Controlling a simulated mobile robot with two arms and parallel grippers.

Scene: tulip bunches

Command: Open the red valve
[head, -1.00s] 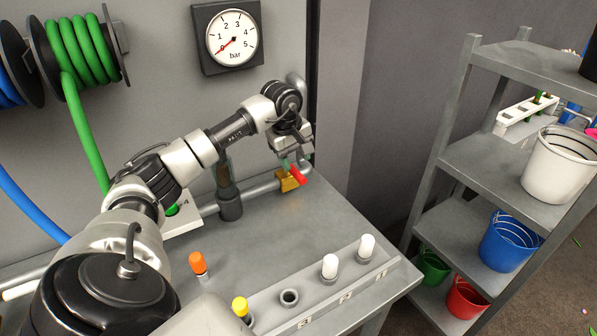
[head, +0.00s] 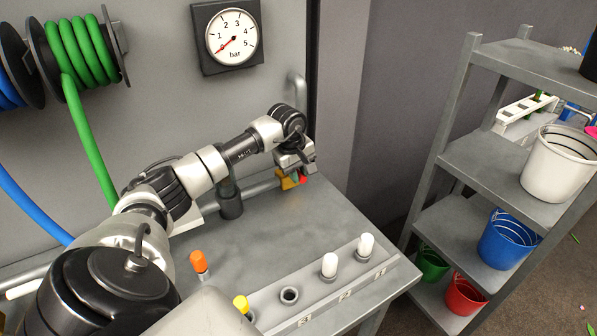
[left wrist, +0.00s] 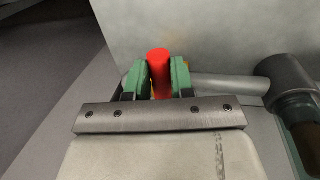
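The valve is a brass body (head: 288,180) with a red handle (head: 303,181), on the grey pipe at the back of the bench. My left gripper (head: 300,171) is down at the valve and covers much of the handle. In the left wrist view the red handle (left wrist: 159,72) stands between the two green fingers (left wrist: 160,80), with little or no gap on either side. I cannot tell whether they grip it. The gauge (head: 232,38) on the wall has its red needle near 0. My right gripper is out of view.
A rack (head: 320,287) with white, yellow and empty places lies along the bench front, beside an orange-capped piece (head: 199,262). A green hose (head: 88,140) hangs at left. A shelf (head: 480,160) with buckets stands at right. The bench middle is clear.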

